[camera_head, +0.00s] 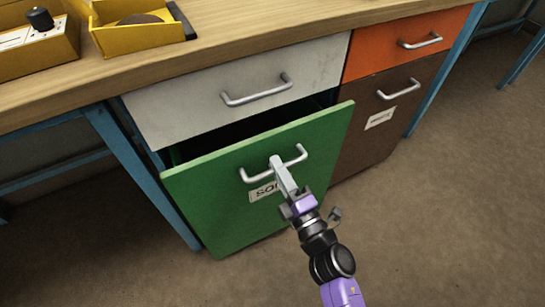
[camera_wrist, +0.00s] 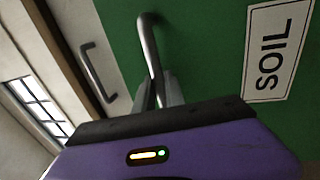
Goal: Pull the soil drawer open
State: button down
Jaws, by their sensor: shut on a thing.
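The soil drawer (camera_head: 215,195) has a green front and stands partly open below a closed pale grey drawer. A dark gap shows above its top edge. Its silver bar handle (camera_head: 296,156) is near the top of the front, and it also shows in the wrist view (camera_wrist: 148,40). A white label reading SOIL (camera_wrist: 275,52) is on the green front, partly hidden by my gripper in the head view. My gripper (camera_head: 277,162) is shut on the middle of the handle. Its fingers (camera_wrist: 160,92) are on either side of the bar in the wrist view.
The grey drawer (camera_head: 190,92), an orange drawer (camera_head: 380,48) and a brown drawer (camera_head: 365,140) are closed. Yellow trays (camera_head: 120,40) stand on the wooden worktop (camera_head: 250,25). Blue legs (camera_head: 140,170) flank the cabinet. The brown floor (camera_head: 450,210) is clear.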

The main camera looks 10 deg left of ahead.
jog(key=r+p+v, duration=0.1)
jog(key=r+v, duration=0.1)
jog(key=v, duration=1)
jog(key=r+p+v, duration=0.2)
jog(key=v, duration=1)
jog(key=shift+s+d+r, duration=0.25)
jog(key=shift+s+d, duration=0.2)
jog(key=shift+s, duration=0.15)
jog(key=c, duration=1.4)
grip_release()
jog(key=v, duration=0.7)
jog(key=shift+s+d+p, duration=0.25)
jog(key=shift+s+p, duration=0.05)
jog(key=shift+p, duration=0.05)
jog(key=shift+f, duration=0.15)
